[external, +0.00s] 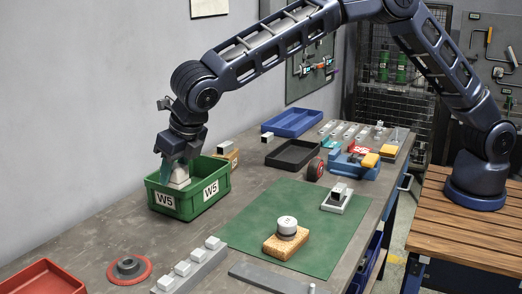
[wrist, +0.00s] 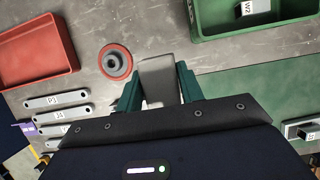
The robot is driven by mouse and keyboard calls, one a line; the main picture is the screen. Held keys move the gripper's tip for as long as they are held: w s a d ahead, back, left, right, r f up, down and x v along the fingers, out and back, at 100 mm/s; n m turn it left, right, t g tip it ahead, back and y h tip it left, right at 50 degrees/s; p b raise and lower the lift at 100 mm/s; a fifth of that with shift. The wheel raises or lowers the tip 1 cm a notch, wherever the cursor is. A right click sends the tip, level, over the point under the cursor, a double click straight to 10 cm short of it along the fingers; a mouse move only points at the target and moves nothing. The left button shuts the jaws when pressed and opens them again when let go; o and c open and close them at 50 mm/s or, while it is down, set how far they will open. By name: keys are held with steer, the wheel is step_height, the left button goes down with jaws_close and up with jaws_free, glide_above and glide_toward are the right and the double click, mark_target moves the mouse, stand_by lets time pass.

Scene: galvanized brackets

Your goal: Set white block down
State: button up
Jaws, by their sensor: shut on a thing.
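My gripper (external: 178,170) has teal fingers and is shut on a white block (external: 180,178), which looks pale grey in the wrist view (wrist: 159,82). The fingers (wrist: 158,88) stand on either side of it. In the external view the block overlaps the green bin (external: 188,206) marked W5. In the wrist view the bin (wrist: 225,36) lies up and right of the block, with bare table around the block's tip. The block appears held above the table, not inside the bin. Its near end is hidden by my gripper.
A red disc (external: 129,269) lies left of the block in the wrist view, with a red tray (external: 44,278) beyond. A green mat (external: 255,238) carries a tan block (external: 286,245) with a round white top and a bracket (external: 337,202). A rail with several white blocks (external: 182,268) is in front.

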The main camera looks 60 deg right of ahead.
mark_target(178, 243)
step_height(178, 243, down, 16)
steer(key=shift+f, duration=0.25)
stand_by(0.4)
steer(key=shift+f, duration=0.15)
steer(key=o, duration=1)
steer(key=v, duration=1.2)
